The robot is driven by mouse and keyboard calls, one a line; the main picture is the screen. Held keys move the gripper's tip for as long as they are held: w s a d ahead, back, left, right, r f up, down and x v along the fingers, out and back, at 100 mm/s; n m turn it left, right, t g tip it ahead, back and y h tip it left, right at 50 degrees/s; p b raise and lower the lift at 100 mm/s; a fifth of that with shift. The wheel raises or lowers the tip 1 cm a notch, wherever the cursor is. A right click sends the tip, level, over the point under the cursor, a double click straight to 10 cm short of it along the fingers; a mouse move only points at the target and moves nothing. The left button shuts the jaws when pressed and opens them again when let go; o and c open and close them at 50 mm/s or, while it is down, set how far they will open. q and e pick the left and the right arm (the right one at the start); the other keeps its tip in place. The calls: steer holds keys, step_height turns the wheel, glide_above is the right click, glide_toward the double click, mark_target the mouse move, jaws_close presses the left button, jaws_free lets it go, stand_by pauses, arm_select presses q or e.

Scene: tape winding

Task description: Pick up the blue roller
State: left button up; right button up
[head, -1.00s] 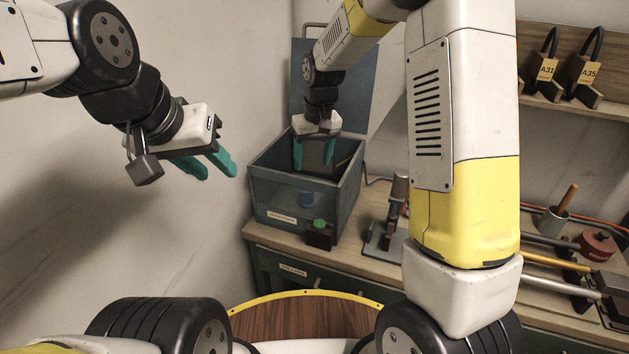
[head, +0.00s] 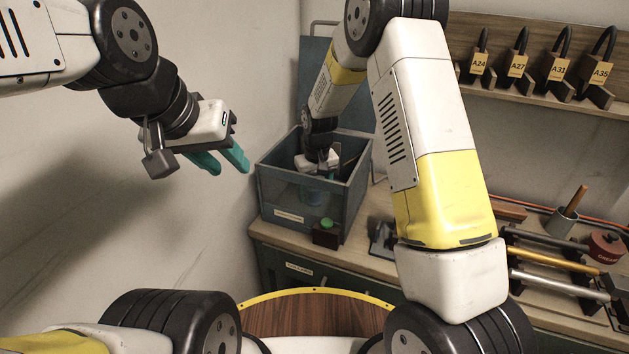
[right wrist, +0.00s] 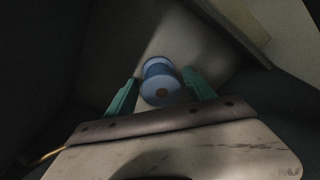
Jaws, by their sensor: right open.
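The blue roller (right wrist: 161,82) is a spool with pale blue ends, lying inside the bin. My right gripper (head: 322,180) is down inside the grey bin (head: 277,189). In the right wrist view its teal fingers are open, one on each side of the roller; I cannot tell whether they touch it. My left gripper (head: 228,170) hangs in the air at the left, its teal fingers apart and empty.
A small block with a green button (head: 326,226) stands before the bin. The bin walls surround my right gripper closely. Padlocks (head: 560,67) sit on a shelf at the right.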

jaws_close()
